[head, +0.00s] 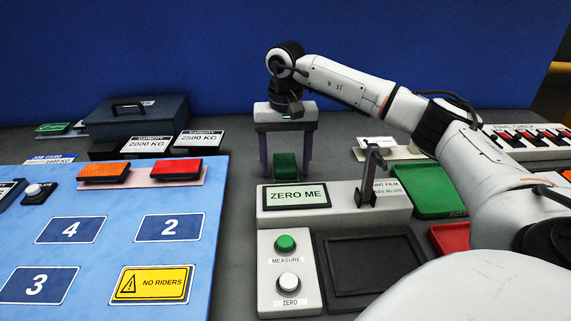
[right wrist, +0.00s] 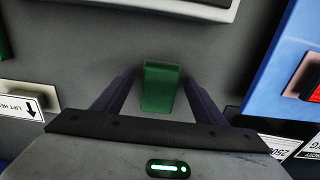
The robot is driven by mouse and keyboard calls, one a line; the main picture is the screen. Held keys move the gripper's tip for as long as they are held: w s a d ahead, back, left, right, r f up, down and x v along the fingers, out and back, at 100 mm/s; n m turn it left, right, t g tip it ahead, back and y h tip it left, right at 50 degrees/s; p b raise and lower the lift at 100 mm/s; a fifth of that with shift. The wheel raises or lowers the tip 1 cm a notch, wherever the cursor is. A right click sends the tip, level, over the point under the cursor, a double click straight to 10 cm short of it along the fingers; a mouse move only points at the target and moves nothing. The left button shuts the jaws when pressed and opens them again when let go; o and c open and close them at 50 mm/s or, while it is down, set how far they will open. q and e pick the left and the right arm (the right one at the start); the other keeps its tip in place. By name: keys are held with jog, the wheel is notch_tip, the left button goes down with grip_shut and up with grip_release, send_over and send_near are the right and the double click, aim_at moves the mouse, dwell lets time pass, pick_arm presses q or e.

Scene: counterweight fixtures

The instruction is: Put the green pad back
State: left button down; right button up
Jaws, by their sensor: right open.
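The green pad (head: 285,166) is a small green block on the grey table, just behind the grey gauge with the "ZERO ME" display (head: 296,196). My right gripper (head: 285,174) points down over it, open, with one finger on each side. In the right wrist view the pad (right wrist: 160,86) lies between the two dark fingers, with a gap on both sides. The pad's lower front is hidden behind the gauge in the head view. My left gripper is not in view.
A green tray (head: 414,200) and a red tray (head: 455,240) lie right of the gauge, partly behind my right arm. A blue board (head: 120,240) with numbered spots and orange and red pads is at left. A dark case (head: 135,125) stands behind it.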

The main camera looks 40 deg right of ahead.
aim_at(285, 165)
notch_tip(285, 165, up, 12)
jog(key=shift+f+p, duration=0.15)
jog(key=shift+p, duration=0.2)
